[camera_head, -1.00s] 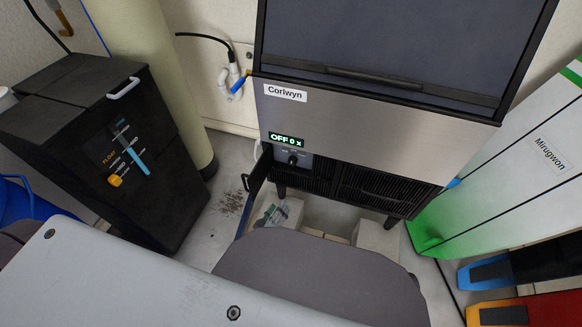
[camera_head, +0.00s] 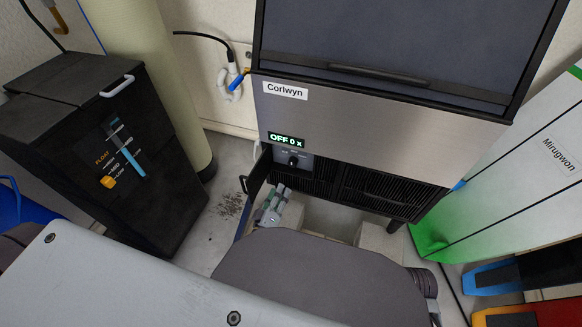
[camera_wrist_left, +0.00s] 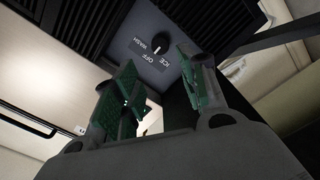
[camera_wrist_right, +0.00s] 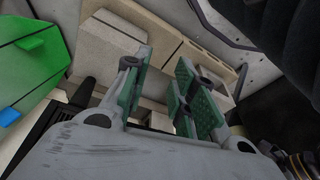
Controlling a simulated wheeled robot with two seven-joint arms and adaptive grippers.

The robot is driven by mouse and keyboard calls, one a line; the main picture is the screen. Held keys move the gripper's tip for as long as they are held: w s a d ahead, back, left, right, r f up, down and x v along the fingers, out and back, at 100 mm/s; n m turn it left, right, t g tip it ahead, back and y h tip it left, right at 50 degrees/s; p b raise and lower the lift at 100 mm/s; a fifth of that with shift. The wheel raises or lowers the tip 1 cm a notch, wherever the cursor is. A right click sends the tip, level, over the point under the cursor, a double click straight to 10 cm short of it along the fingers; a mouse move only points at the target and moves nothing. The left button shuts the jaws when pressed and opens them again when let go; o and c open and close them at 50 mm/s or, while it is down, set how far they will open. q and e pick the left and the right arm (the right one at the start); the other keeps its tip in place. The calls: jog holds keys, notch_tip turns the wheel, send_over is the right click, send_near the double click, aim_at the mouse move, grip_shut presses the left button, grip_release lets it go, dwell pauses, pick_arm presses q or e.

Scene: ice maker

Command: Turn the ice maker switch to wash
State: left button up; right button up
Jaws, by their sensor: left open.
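The ice maker (camera_head: 370,130) stands ahead, its display reading "OFF 0 x". Its black switch knob (camera_head: 293,160) is below the display. In the left wrist view the knob (camera_wrist_left: 157,49) sits on a grey panel marked WASH, OFF and ICE; its white mark appears to point at OFF. My left gripper (camera_head: 278,193) is below the knob. In its wrist view the left gripper (camera_wrist_left: 160,75) is open and empty, its fingers apart on either side of the knob's line of sight, not touching it. My right gripper (camera_wrist_right: 162,75) is open and empty, low and away from the switch.
A small dark door (camera_head: 254,185) stands open just left of the switch panel. A black bin (camera_head: 95,150) is at the left. White and green panels (camera_head: 500,185) stand at the right. Vent slats (camera_head: 385,188) lie right of the switch.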

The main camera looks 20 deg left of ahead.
pick_arm(q)
jog(key=b, duration=0.1)
send_near(292, 165)
jog(key=shift+w+f+b, duration=0.15)
jog(key=shift+w+b, duration=0.4)
jog(key=shift+w, duration=1.75)
jog(key=shift+w+b, duration=0.4)
jog(key=shift+w, duration=1.85)
pick_arm(e)
jog(key=shift+t, duration=0.6)
jog(key=shift+a+r, duration=0.2)
jog(key=shift+r, duration=1)
jog(key=shift+a+r, duration=0.15)
jog(key=shift+r, duration=1.05)
pick_arm(q)
jog(key=shift+c, duration=0.4)
pick_arm(e)
jog(key=shift+f, duration=0.1)
pick_arm(q)
jog(key=c, duration=0.7)
jog(key=shift+o, duration=0.2)
pick_arm(e)
jog(key=shift+f, duration=0.1)
